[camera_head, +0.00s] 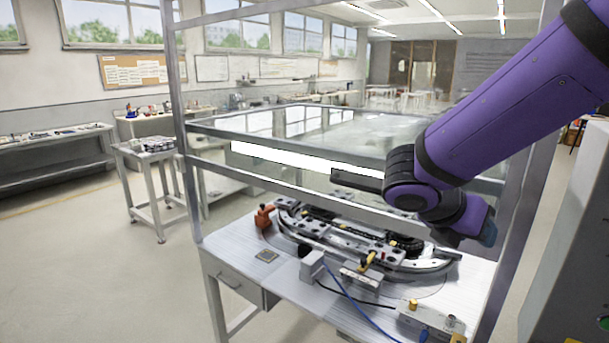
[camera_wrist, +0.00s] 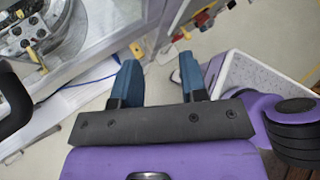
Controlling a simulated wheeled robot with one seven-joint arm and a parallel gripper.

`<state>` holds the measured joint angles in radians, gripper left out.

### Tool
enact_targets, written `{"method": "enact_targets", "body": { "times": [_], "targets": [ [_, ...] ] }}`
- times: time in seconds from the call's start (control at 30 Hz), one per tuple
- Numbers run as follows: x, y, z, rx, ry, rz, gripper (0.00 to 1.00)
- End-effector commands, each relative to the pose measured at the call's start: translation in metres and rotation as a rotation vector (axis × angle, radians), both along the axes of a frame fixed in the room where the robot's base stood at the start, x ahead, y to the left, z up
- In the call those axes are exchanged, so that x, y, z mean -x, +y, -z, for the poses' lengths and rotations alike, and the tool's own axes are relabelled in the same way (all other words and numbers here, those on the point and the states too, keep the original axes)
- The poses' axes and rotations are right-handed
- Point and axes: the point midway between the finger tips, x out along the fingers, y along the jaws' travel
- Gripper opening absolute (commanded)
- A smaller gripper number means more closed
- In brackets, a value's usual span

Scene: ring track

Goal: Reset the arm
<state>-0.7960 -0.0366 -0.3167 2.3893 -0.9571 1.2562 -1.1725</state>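My purple arm (camera_head: 510,95) reaches in from the upper right in the head view and is bent at a dark joint. My gripper (camera_head: 488,232) is at its end, above the right end of the ring track (camera_head: 430,267). In the wrist view my gripper (camera_wrist: 160,65) shows two blue fingers spread apart with nothing between them. The ring track, a grey oval rail with dark parts, lies on the bench (camera_head: 290,290). Part of it also shows at the upper left of the wrist view (camera_wrist: 75,35).
A metal frame (camera_head: 190,150) with clear panels surrounds the bench; its right post stands near my arm. An orange block (camera_head: 264,216), a white box (camera_head: 312,265) and a blue cable (camera_head: 355,313) are on the bench. Open floor lies to the left.

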Motion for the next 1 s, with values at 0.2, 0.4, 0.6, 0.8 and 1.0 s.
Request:
{"method": "enact_targets", "body": {
  "times": [0.2, 0.4, 0.6, 0.8, 1.0],
  "targets": [
    [0.046, -0.032, -0.011, -0.370, -0.279, 0.450, 0.40],
    [0.084, -0.040, -0.025, -0.662, -0.537, 0.881, 0.40],
    [0.117, -0.038, -0.044, -0.926, -0.791, 1.321, 0.40],
    [0.138, -0.029, -0.062, -1.133, -0.987, 1.685, 0.40],
    [0.146, -0.023, -0.069, -1.227, -1.067, 1.854, 0.40]
  ]
}}
